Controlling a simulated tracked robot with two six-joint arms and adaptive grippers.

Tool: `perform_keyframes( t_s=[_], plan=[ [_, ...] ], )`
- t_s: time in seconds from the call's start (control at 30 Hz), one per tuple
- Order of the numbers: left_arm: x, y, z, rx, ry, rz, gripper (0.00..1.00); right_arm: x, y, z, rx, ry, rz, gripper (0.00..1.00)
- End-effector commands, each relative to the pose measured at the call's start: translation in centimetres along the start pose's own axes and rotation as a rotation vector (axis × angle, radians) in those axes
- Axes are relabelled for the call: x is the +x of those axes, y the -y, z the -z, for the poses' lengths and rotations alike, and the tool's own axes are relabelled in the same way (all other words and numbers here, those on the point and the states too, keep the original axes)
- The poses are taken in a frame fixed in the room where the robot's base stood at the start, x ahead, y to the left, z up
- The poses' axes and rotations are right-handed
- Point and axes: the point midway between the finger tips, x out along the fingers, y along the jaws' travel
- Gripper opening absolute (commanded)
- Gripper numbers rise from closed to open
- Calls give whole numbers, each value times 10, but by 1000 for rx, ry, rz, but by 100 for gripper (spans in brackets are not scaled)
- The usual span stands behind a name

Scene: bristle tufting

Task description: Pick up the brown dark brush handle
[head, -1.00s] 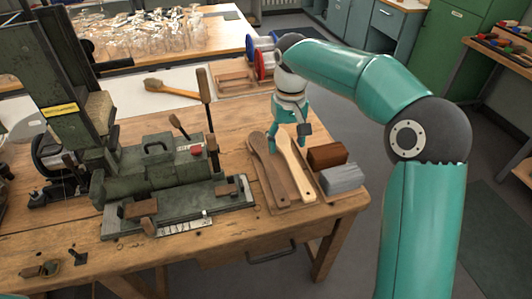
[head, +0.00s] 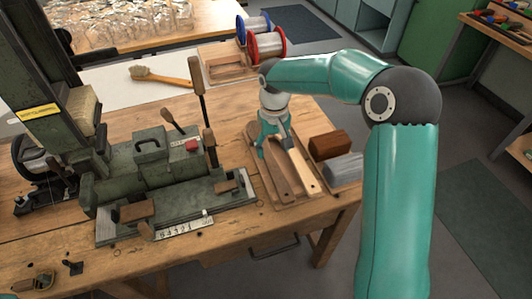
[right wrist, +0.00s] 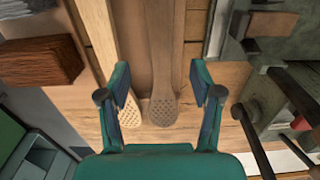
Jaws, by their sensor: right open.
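The dark brown brush handle (head: 278,176) lies on a wooden tray (head: 289,204) at the right of the bench, partly covered by my right gripper in the head view. In the right wrist view the dark handle (right wrist: 165,55) runs between the fingers, its perforated wide end toward the palm. A lighter brush handle (head: 302,168) lies beside it; in the wrist view the light handle (right wrist: 98,40) passes by the left finger. My right gripper (head: 274,148) is open and points down over the handles, and it spans the dark handle in the wrist view (right wrist: 162,92). My left gripper is out of view.
A reddish-brown block (head: 329,145) and a grey block (head: 342,170) sit right of the tray. The green tufting machine (head: 150,185) with upright levers stands to the left. Wire spools (head: 266,46) and a finished brush (head: 160,75) are behind.

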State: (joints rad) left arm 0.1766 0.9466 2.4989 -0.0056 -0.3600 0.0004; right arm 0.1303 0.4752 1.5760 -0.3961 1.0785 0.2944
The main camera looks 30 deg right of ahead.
Motion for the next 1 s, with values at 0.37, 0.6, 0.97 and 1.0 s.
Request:
perform_keyframes(
  t_s=[0.37,0.6,0.97,1.0],
  plan=[
    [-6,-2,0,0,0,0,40,31,1,0,-1,4,0,65],
    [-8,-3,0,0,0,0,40,60,1,1,-1,1,0,65],
    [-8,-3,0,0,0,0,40,62,1,1,0,-1,0,48],
    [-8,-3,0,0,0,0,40,62,1,1,0,-1,0,42]
  ],
)
